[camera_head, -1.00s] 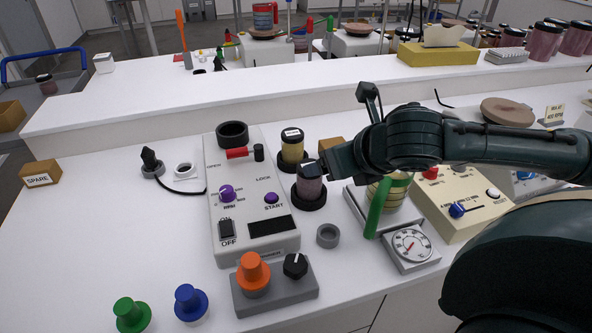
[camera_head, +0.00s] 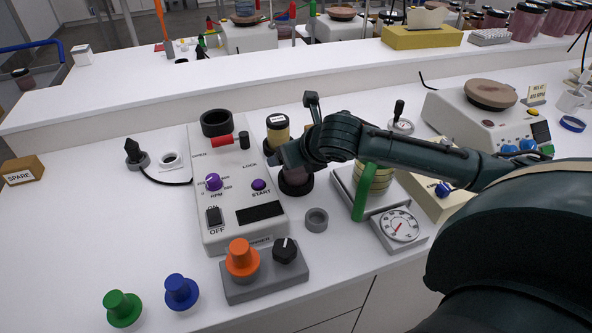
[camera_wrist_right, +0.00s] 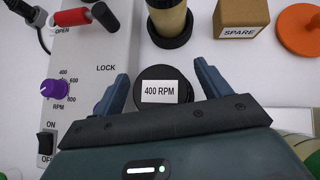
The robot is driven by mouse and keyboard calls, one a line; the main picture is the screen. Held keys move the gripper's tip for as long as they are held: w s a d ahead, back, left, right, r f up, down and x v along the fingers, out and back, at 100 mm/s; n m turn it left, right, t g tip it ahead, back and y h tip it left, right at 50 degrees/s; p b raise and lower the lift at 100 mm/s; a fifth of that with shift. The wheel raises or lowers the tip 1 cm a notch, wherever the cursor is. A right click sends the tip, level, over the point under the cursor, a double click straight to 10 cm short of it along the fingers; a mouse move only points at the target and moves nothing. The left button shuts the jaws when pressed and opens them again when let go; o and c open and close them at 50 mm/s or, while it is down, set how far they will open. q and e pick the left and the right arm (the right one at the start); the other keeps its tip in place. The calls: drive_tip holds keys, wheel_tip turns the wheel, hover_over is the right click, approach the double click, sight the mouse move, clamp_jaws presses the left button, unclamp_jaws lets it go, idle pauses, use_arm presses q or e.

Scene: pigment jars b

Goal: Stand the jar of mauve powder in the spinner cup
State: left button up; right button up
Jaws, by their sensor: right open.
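The jar of mauve powder (camera_head: 298,176) stands upright in a black holder right of the spinner, mostly hidden behind my right gripper (camera_head: 283,158) in the head view. In the right wrist view its dark lid (camera_wrist_right: 160,90) with a "400 RPM" label lies between the open fingers of the right gripper (camera_wrist_right: 162,78), with a gap on both sides. My left gripper is not in view.
A jar of yellow powder (camera_head: 278,136) stands just behind the mauve jar. A red-and-black latch (camera_head: 222,141) lies just in front of the cup.

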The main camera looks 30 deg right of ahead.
drive_tip(key=shift+w+f, duration=0.2)
drive_tip(key=shift+c, duration=0.5)
drive_tip(key=c, duration=1)
